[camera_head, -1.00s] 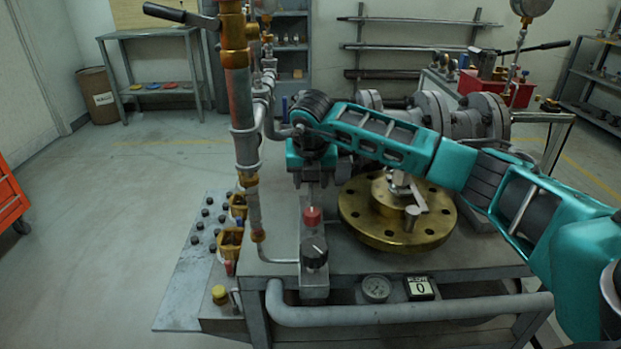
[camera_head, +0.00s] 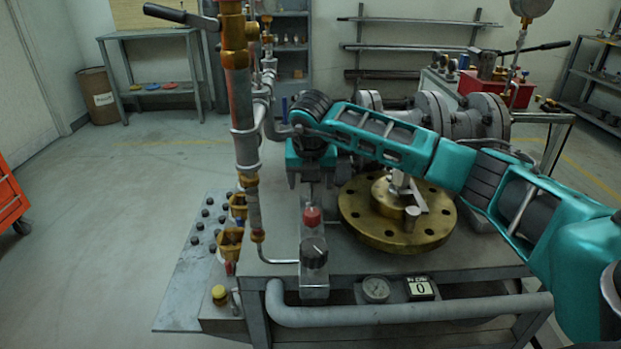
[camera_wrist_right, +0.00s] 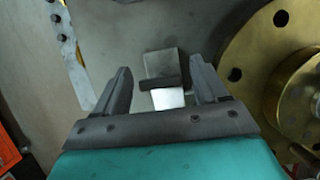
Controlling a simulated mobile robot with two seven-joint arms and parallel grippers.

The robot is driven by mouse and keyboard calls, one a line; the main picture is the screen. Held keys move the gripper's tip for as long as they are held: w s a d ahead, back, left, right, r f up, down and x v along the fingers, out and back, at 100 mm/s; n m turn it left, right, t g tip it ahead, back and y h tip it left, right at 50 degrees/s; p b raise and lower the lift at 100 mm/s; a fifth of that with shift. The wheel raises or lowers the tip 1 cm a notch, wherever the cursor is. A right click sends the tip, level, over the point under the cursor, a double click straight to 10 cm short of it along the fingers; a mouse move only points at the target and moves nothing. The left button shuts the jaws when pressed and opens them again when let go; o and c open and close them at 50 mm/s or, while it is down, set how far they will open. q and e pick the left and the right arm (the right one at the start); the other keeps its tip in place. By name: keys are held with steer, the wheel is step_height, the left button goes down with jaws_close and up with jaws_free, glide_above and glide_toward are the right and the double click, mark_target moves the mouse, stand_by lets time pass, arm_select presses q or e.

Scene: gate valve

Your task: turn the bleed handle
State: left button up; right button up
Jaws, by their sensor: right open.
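My right gripper (camera_head: 310,182) points down over a narrow grey block at the left of the bench, with its fingers apart. In the right wrist view the open jaws (camera_wrist_right: 163,84) frame a grey block with a dark bar (camera_wrist_right: 158,84) across it; whether they touch it I cannot tell. In the head view a red cap (camera_head: 312,216) and a black knob (camera_head: 314,253) sit on the grey block in front of the gripper. Which part is the bleed handle is not clear. My left gripper is out of view.
A brass flange (camera_head: 362,225) lies close to the right of the gripper. An upright pipe (camera_head: 246,155) with a black lever (camera_head: 180,14) stands to the left. A gauge (camera_head: 376,289) and a display reading 0 (camera_head: 420,288) are on the bench front.

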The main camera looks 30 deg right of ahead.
steer(key=p+v, duration=0.1)
steer(key=v, duration=1.2)
steer(key=shift+w, duration=0.1)
